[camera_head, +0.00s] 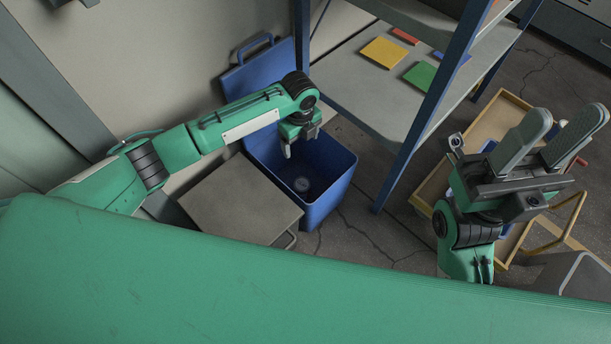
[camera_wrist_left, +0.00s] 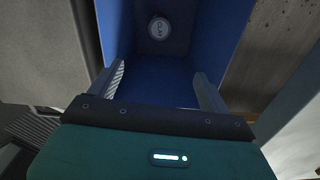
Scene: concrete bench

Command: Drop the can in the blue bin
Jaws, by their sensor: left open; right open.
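The blue bin (camera_head: 328,189) stands on the floor with its lid (camera_head: 262,72) open against the wall behind it. The can (camera_head: 302,184) lies inside at the bottom, its round pale end facing up; it also shows in the left wrist view (camera_wrist_left: 158,28), deep between the blue walls (camera_wrist_left: 222,40). My left gripper (camera_head: 287,150) is over the bin's opening, pointing down, with its fingers (camera_wrist_left: 160,85) apart and nothing between them. The can is well below the fingertips and apart from them. My right gripper (camera_head: 562,138) is raised at the right, open and empty.
A grey box (camera_head: 240,200) stands left of the bin. A shelf unit with blue posts (camera_head: 420,105) is close on the right, holding a yellow (camera_head: 384,52) and a green (camera_head: 420,75) flat piece. A wooden cart (camera_head: 432,188) is beneath my right gripper.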

